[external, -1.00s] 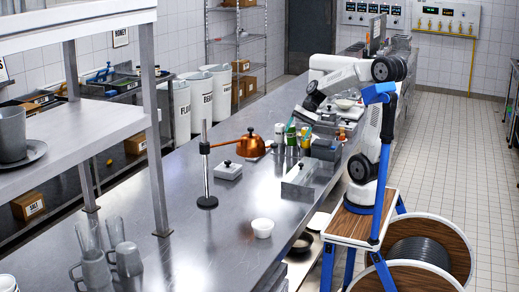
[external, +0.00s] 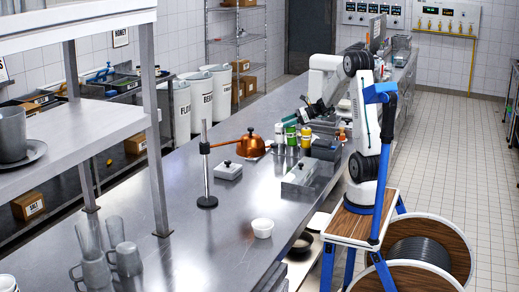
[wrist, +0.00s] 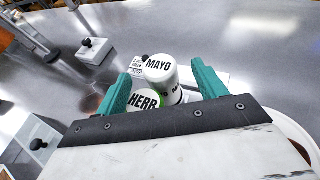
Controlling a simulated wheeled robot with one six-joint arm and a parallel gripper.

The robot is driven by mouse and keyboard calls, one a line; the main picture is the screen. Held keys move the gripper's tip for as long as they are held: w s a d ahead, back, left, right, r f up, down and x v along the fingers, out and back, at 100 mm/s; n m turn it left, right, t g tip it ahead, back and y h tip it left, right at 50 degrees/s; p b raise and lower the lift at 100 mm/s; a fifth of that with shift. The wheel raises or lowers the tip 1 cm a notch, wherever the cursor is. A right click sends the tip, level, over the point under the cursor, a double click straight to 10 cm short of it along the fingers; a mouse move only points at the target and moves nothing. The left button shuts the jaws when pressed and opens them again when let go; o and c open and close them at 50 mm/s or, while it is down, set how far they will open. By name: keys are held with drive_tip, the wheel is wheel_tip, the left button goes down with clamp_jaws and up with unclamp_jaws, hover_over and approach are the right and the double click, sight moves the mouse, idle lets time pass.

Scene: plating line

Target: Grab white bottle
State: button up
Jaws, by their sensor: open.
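A white bottle with a white cap marked MAYO (wrist: 160,67) stands between my fingers in the wrist view, toward their tips. It appears in the external view (external: 279,134) at the left of a row of bottles. A bottle with a green-edged white top marked HERB (wrist: 146,97) stands closer to my palm, beside the left finger; its green body shows in the external view (external: 291,136). My gripper (wrist: 160,76) is open, with teal fingers spread on either side of the bottles. In the external view my gripper (external: 290,118) is above the bottle row. No grip on a bottle shows.
A yellow bottle (external: 306,138) stands right of the green one. Grey boxes (external: 300,174) and a small block (external: 229,171) are nearer. A pole on a round base (external: 207,201) stands on the steel counter. The counter's near middle is mostly clear.

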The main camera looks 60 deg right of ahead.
drive_tip(key=shift+x, duration=1.35)
drive_tip(key=c, duration=0.8)
drive_tip(key=shift+r, duration=0.15)
